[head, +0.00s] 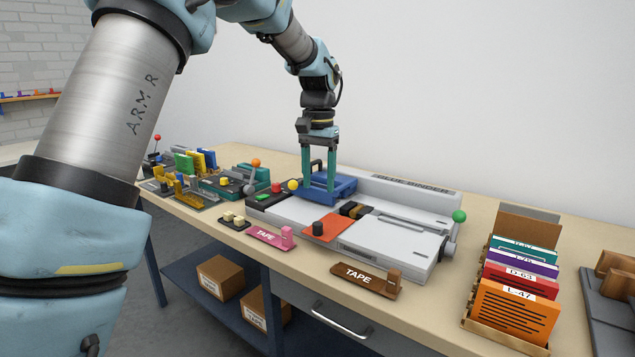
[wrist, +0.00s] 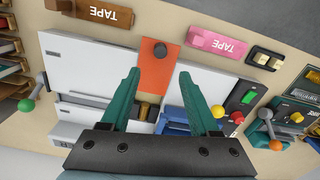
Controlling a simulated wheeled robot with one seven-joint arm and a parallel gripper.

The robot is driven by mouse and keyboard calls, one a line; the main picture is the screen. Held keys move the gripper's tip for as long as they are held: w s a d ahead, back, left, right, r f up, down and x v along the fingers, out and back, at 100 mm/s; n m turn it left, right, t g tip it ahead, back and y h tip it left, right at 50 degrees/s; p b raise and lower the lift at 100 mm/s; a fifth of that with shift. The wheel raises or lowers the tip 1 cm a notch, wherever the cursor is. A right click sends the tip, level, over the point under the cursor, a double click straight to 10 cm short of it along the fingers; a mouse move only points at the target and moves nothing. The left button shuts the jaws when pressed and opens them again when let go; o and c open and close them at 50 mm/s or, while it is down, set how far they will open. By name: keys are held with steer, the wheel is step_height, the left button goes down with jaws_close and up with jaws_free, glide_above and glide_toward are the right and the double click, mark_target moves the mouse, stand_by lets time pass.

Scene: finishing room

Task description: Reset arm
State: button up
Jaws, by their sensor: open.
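My gripper (head: 319,190) hangs from my arm above the glue binder (head: 375,245) on the bench. Its two teal fingers point down near a blue part of the machine (head: 340,186). In the wrist view my gripper (wrist: 155,85) is open, with its fingers apart and nothing between the tips. Beyond them lies an orange plate with a dark knob (wrist: 160,75) on the machine's white bed. In the head view the orange plate (head: 322,228) sits in front of the fingers. I cannot tell whether the fingers touch the blue part.
A pink tape dispenser (head: 268,237) and a brown one (head: 362,280) lie along the bench's front edge. A wooden rack of labelled booklets (head: 515,290) stands at right. Small machines (head: 235,182) crowd the left. A green ball lever (head: 459,216) sticks up at the binder's right end.

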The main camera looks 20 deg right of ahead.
steer(key=a+f+n, duration=0.2)
steer(key=a, duration=0.9)
steer(key=a+f+n, duration=0.3)
steer(key=a, duration=0.8)
steer(key=s+a+f+n+t, duration=0.1)
steer(key=s+a+f+n, duration=0.3)
steer(key=s+a, duration=0.7)
steer(key=a, duration=0.3)
steer(key=shift+a+f+t, duration=0.2)
steer(key=shift+a+t, duration=0.1)
steer(key=shift+a, duration=0.1)
